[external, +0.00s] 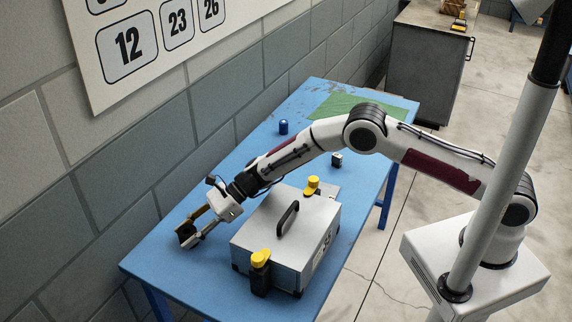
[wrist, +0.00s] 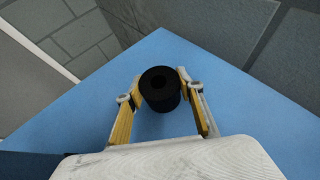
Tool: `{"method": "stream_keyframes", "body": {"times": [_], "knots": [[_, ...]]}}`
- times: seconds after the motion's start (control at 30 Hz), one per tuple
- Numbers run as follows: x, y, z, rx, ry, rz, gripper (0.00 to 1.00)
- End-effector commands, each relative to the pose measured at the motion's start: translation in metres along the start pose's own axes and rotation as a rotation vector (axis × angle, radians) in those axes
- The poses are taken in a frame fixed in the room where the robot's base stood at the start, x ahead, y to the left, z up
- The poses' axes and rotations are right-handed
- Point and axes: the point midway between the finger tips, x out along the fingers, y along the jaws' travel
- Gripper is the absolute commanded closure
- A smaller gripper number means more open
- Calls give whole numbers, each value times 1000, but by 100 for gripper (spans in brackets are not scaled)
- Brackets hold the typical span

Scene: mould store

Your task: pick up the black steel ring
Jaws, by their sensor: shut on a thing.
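The black steel ring (wrist: 160,97) shows in the wrist view as a short, thick black cylinder with a hole in its top. My gripper (wrist: 159,88) has one finger on each side of it and is shut on it. In the external view my gripper (external: 188,237) is at the near left end of the blue table, with the dark ring (external: 186,232) between its fingers. I cannot tell whether the ring touches the table or is just above it.
A grey case (external: 285,233) with a black handle and yellow-topped latches stands right of my gripper. A blue cylinder (external: 283,127), a small dark block (external: 337,160) and a green mat (external: 350,106) are farther back on the blue table (external: 165,265). The block wall (external: 120,170) runs close along the left.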

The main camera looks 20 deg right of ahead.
Motion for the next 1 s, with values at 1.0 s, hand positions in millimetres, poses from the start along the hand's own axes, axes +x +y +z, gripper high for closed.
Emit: {"method": "stream_keyframes", "body": {"times": [1.0], "knots": [[-46, -1, 85, 0, -4, 0, 100]]}}
